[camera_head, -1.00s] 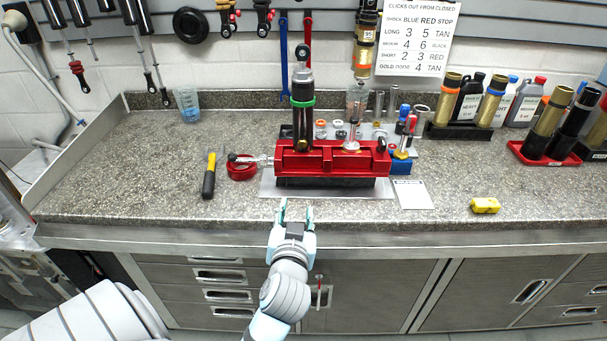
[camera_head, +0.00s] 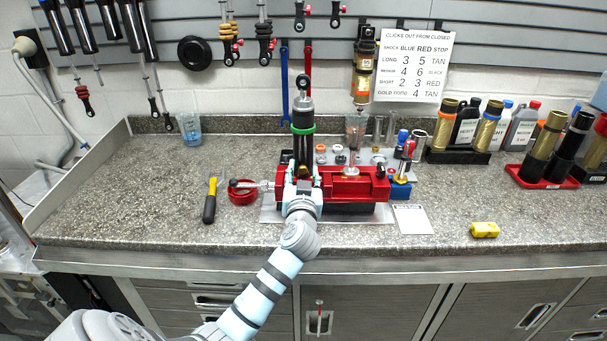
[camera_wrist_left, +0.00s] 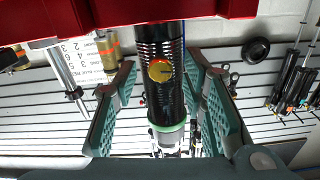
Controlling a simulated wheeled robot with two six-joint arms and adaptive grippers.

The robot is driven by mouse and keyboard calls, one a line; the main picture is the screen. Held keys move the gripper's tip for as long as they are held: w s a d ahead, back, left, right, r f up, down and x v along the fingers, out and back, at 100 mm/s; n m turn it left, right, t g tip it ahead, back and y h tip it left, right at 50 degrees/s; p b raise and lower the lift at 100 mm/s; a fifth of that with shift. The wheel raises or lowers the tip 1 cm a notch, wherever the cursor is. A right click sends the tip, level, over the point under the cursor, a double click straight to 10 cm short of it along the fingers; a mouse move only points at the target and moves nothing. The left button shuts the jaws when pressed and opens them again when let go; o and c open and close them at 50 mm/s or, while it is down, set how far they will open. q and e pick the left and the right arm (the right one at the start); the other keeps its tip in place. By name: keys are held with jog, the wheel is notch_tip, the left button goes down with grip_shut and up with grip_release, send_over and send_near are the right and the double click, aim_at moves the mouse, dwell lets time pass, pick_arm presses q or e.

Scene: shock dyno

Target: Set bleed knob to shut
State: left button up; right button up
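The shock (camera_head: 303,115) stands upright in the red vise (camera_head: 352,186), with a green ring around its body. In the left wrist view the shock's dark ribbed body (camera_wrist_left: 164,100) carries a round gold-orange knob (camera_wrist_left: 160,70) with a dark mark on its face. My left gripper (camera_head: 302,184) is in front of the vise at the shock's lower part. In the left wrist view its two teal fingers (camera_wrist_left: 160,74) are spread apart, one on each side of the knob, with gaps showing. My right gripper is out of view.
A clicks chart (camera_head: 413,65) hangs on the wall. The left counter is mostly clear.

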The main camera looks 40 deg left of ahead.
pick_arm(q)
grip_shut()
jog(key=shift+m, duration=0.4)
jog(key=m+p, duration=0.1)
jog(key=m, duration=0.1)
jog(key=shift+m, duration=0.4)
jog(key=m+p, duration=0.2)
jog(key=m, duration=0.2)
jog(key=shift+m, duration=0.3)
jog(key=m+p, duration=0.2)
jog(key=m, duration=0.2)
jog(key=shift+w+d+m, duration=0.1)
jog(key=shift+m, duration=0.2)
jog(key=shift+f+m+p, duration=0.1)
jog(key=shift+m+p, duration=0.7)
jog(key=shift+m, duration=1.1)
